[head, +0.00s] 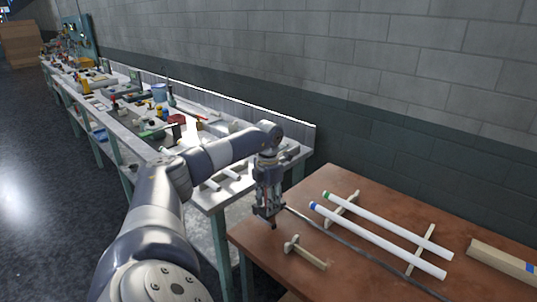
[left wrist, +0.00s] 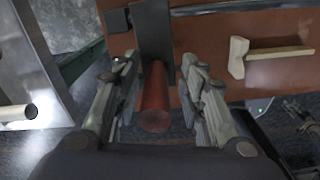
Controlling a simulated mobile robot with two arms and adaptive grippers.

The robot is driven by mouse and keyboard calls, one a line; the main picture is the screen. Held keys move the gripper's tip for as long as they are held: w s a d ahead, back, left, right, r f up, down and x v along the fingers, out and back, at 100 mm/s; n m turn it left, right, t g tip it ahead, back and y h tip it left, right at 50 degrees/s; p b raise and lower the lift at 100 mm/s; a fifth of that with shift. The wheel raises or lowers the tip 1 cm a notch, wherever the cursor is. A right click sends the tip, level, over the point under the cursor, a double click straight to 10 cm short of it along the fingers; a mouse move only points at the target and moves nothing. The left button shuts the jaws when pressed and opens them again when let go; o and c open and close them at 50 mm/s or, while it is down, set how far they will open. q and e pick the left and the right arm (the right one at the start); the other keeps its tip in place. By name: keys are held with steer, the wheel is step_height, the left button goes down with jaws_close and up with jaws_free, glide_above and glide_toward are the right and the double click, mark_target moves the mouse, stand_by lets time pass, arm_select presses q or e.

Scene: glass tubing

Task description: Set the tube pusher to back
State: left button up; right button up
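In the left wrist view a reddish-brown round handle (left wrist: 154,100) stands between the fingers of my left gripper (left wrist: 160,70), against a dark upright plate (left wrist: 152,30). A long dark rod (head: 350,246) runs from near the gripper to the right along the table; this appears to be the tube pusher, but its joint with the handle is hidden. My left gripper (head: 268,216) is at the table's left edge in the head view. Its fingers are apart, with a visible gap on the handle's right side. My right gripper is not in view.
Two white tubes, one with a green end (head: 385,223) and one with a blue end (head: 375,240), lie on wooden supports on the brown table (head: 275,270). A T-shaped wooden piece (head: 308,254) lies in front. A cluttered workbench (head: 215,200) stands at left, a wall behind.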

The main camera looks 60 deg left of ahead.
arm_select(q)
steer(key=shift+w+r, duration=0.1)
steer(key=shift+r, duration=0.2)
step_height(320, 180, up, 11)
steer(key=shift+r, duration=0.2)
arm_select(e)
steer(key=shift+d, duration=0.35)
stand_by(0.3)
